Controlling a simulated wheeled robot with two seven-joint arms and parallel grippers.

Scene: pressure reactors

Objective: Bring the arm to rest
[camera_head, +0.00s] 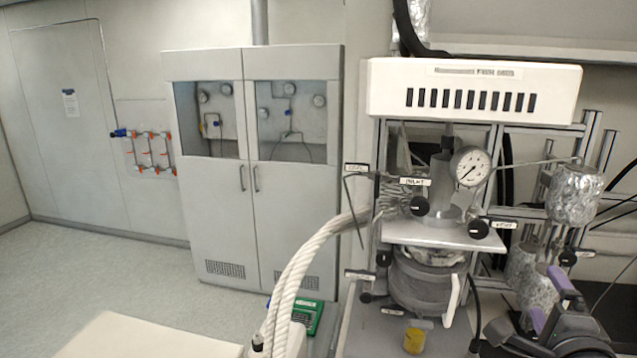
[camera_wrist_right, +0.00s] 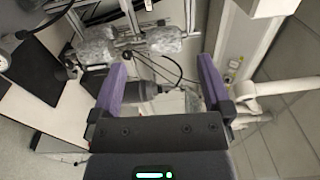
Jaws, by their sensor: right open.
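My right gripper (camera_head: 546,292) is at the lower right of the head view, with dark housing and two purple fingers. In the right wrist view its fingers (camera_wrist_right: 161,72) stand wide apart with nothing between them. It is in front of the foil-wrapped vessels on the right of the reactor stand. The wrist view shows foil-wrapped parts (camera_wrist_right: 160,40) beyond the fingertips; I cannot tell the exact gap. My left arm and gripper do not show.
The reactor (camera_head: 430,285) with its pressure gauge (camera_head: 470,167) stands left of my right gripper. A small yellow container (camera_head: 414,338) sits on the bench before it. A thick white hose (camera_head: 297,275) curves down at the left. A grey gas cabinet (camera_head: 215,215) stands behind open floor (camera_head: 90,275).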

